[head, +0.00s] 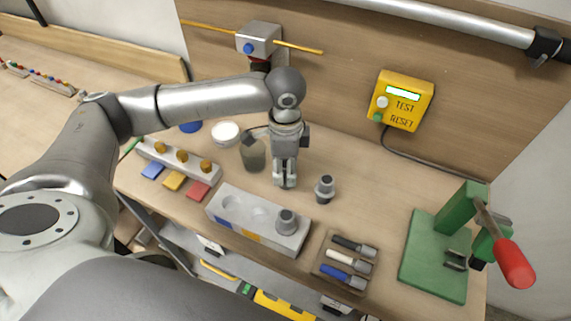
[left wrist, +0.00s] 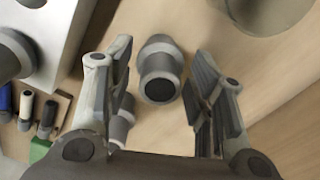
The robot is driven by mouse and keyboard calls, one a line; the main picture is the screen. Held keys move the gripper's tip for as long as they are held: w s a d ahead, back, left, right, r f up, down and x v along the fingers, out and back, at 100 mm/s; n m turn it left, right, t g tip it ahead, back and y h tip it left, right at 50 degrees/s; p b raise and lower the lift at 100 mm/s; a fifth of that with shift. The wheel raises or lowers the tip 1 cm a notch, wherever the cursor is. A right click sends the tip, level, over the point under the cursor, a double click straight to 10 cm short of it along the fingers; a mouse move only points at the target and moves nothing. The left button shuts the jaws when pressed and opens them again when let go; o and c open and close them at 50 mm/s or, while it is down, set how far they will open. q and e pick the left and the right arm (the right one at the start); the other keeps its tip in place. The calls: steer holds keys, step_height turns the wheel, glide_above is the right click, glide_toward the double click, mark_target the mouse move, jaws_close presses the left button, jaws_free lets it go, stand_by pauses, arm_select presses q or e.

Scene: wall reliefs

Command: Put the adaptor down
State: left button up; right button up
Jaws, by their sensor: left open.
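My left gripper (head: 285,183) points down over the bench, behind the grey block. It is open. In the left wrist view a grey, dark-ended adaptor (left wrist: 160,70) is between the open fingers (left wrist: 165,95), with a gap on each side. It appears to stand on the bench; in the head view the fingers hide it. A second grey adaptor (head: 325,189) stands upright on the bench just right of the gripper; it is partly behind a finger in the left wrist view (left wrist: 122,120). A third similar piece (head: 287,222) sits in the right end of the grey block (head: 233,222).
A dark grey cup (head: 253,156) stands close left of the gripper. A tray with several tools (head: 345,262) lies at the front, and a green press with a red handle (head: 435,262) stands at right. A yellow test box (head: 402,100) is on the wall. Bench right of the adaptors is clear.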

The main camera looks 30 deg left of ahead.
arm_select(q)
step_height(320, 180, up, 12)
steer(key=b, duration=0.1)
steer(key=shift+r, duration=0.2)
stand_by(0.3)
stand_by(0.4)
